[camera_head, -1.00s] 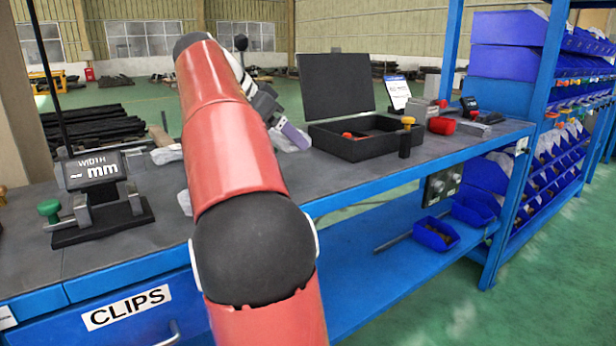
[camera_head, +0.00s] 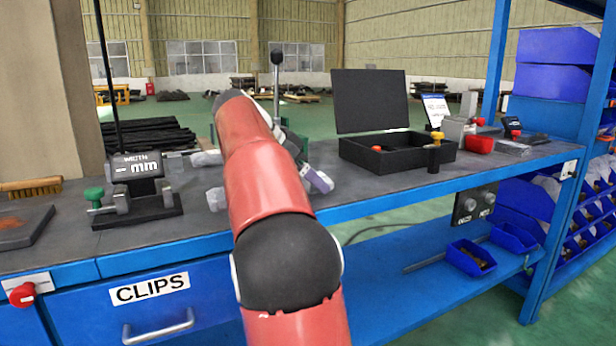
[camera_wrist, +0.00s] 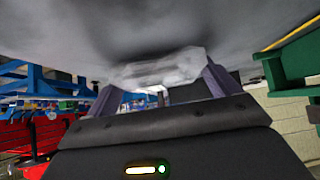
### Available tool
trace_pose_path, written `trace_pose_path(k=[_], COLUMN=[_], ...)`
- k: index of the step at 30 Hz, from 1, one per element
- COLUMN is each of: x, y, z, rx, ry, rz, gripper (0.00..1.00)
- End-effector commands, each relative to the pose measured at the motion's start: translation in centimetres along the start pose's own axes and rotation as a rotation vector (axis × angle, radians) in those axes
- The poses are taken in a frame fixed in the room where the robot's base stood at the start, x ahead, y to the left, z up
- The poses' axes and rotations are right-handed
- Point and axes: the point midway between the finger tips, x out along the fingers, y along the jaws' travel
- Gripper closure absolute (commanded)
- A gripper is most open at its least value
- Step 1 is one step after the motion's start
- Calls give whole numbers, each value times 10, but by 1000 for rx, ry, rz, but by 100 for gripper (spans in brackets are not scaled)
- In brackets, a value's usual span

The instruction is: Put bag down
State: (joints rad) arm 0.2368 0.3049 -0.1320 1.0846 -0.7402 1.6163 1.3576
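My gripper (camera_head: 314,178) is low over the grey workbench, right of my red arm in the head view. In the wrist view, a crumpled clear plastic bag (camera_wrist: 160,70) spans the gap between the two purple fingers (camera_wrist: 158,84), touching both sides. The bag is close to the grey surface that fills the top of that view; whether it touches that surface is unclear. In the head view the held bag is mostly hidden by the gripper. Two other pale, bag-like items lie on the bench left of my arm, one at the back (camera_head: 206,158) and one nearer (camera_head: 216,199).
A black open case (camera_head: 400,150) with raised lid stands right of my gripper. A width gauge (camera_head: 137,190) and a brush (camera_head: 32,187) are on the left. A lever (camera_head: 277,85) rises behind my arm. Blue bins (camera_head: 560,60) stand at right.

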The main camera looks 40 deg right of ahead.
Motion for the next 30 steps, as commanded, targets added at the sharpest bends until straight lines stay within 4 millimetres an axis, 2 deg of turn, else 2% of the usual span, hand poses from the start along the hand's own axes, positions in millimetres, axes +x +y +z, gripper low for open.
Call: trace_pose_path(k=[3,9,13,17,25,30], x=[0,0,-8,-31,-94,-111], y=[0,0,-1,-1,-1,-1], z=[0,0,-3,-3,-3,-2], rx=[0,0,0,-2,-1,0], ry=[-1,-1,0,0,0,1], rz=[0,0,-2,-4,-4,-2], gripper=[0,0,0,0,0,0])
